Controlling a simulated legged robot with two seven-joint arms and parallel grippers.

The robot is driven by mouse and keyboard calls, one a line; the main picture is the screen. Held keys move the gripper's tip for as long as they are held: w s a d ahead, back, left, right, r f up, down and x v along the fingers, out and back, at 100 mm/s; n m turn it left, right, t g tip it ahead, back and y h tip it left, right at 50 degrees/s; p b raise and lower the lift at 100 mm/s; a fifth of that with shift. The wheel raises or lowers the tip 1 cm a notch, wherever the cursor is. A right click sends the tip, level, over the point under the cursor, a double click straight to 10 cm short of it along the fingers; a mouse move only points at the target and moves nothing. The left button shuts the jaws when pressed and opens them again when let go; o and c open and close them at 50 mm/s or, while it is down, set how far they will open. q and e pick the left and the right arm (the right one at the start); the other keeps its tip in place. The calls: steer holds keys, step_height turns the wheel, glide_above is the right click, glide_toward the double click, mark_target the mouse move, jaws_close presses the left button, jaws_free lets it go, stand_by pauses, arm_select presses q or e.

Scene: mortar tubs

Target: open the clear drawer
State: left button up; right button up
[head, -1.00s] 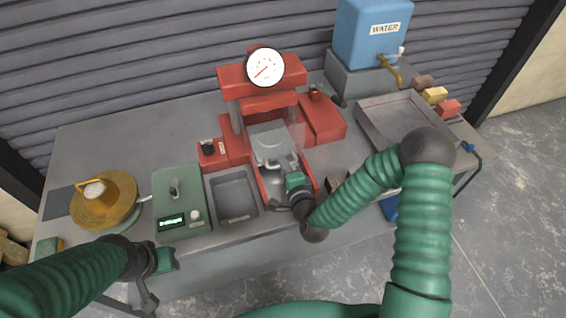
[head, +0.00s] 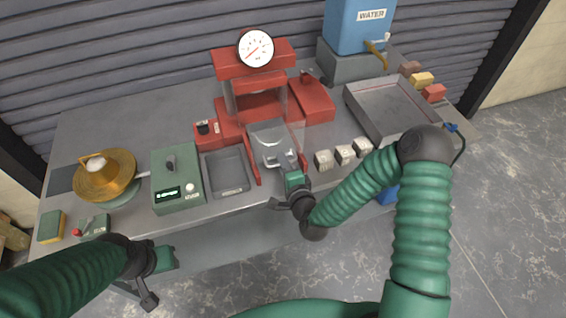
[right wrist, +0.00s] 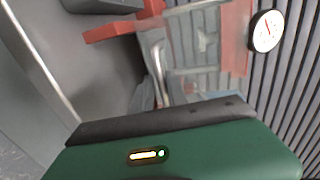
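A clear panel (head: 293,122) stands at the front of the red press (head: 255,95), and I take it for the clear drawer. In the right wrist view the see-through panel (right wrist: 205,45) shows the red frame and grey shutter behind it, with a curved silver handle (right wrist: 157,62) on its near side. My right gripper (head: 287,163) is at the front of the press. In the right wrist view its grey fingers (right wrist: 160,95) are close to the handle's lower end; their grip is unclear. My left gripper (head: 172,260) hangs before the bench's front edge, away from the press; its fingers are hard to make out.
A grey tray (head: 226,188) and green box (head: 178,199) lie left of the press. Three pale cubes (head: 345,154) stand to its right. A large metal tray (head: 355,100), blue water tank (head: 358,28) and gold-coloured dish (head: 118,180) are farther out.

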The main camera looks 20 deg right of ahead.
steer(key=p+v, duration=1.1)
steer(key=v, duration=0.6)
steer(key=shift+w+f, duration=0.15)
